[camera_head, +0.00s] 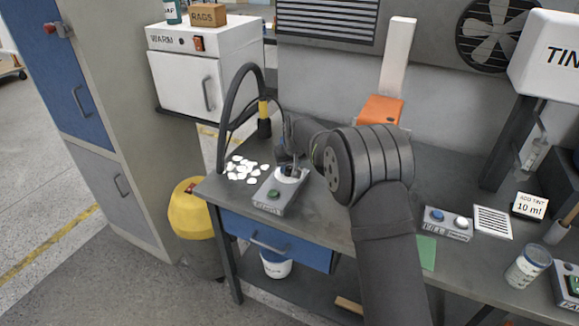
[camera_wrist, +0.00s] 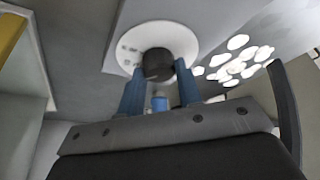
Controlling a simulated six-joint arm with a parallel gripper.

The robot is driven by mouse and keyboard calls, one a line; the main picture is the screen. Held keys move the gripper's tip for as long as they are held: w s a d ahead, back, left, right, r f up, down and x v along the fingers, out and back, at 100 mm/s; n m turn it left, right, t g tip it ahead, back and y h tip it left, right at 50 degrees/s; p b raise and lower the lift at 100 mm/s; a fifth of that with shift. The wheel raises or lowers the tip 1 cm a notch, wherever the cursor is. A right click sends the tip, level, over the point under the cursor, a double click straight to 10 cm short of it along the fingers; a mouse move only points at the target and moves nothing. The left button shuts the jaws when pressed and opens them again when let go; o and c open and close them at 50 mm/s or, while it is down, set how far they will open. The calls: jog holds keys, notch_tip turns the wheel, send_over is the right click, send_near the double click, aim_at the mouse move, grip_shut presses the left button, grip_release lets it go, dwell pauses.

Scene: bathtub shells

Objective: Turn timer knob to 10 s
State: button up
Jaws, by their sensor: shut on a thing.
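The timer knob (camera_wrist: 158,64) is a dark round knob on a white dial (camera_wrist: 130,46) with small markings too blurred to read. In the head view my gripper (camera_head: 290,165) comes down over the dial and hides most of the knob. The knob's pointer cannot be made out.
White flat pieces (camera_head: 246,169) lie left of the box, near the hose stand (camera_head: 228,120). A second button box (camera_head: 447,223), a lined card (camera_head: 493,222) and a jar (camera_head: 528,266) stand to the right. A yellow bin (camera_head: 190,209) is beside the bench.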

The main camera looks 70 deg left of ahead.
jog(key=o, duration=1)
jog(key=shift+r, duration=0.1)
jog(key=v, duration=1.7)
jog(key=shift+d, duration=0.2)
jog(key=x, duration=1.7)
jog(key=shift+a, duration=0.15)
